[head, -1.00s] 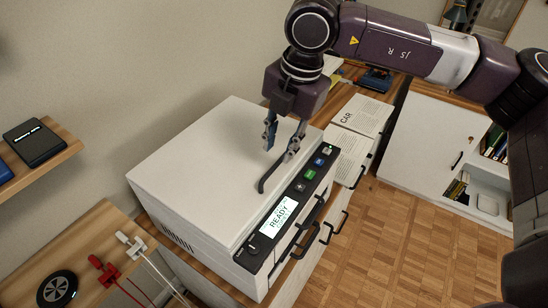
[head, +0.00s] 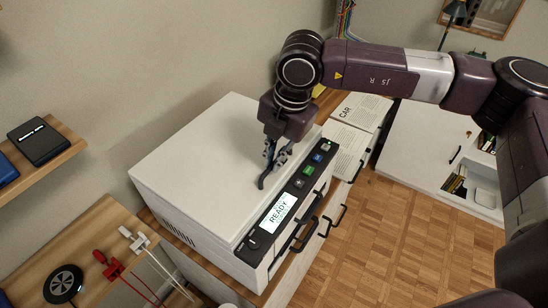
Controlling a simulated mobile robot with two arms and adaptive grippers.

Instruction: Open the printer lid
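The white printer (head: 195,160) stands on the wooden desk with its flat top lid (head: 205,135) down. A dark bar handle (head: 264,182) sits on the lid near the front edge, beside the black control panel. My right gripper (head: 273,163) points down at the handle, its fingers close together around the handle's far part. They look shut on it, though the fingers partly hide the contact. The panel screen (head: 279,213) reads READY. My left gripper is not in view.
Papers (head: 346,146) lie beyond the printer on the right. Black drawer handles (head: 334,219) stick out below the front. A red cable plug (head: 110,266) and a round black disc (head: 63,284) lie on the left wooden surface. A shelf (head: 45,160) juts from the wall.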

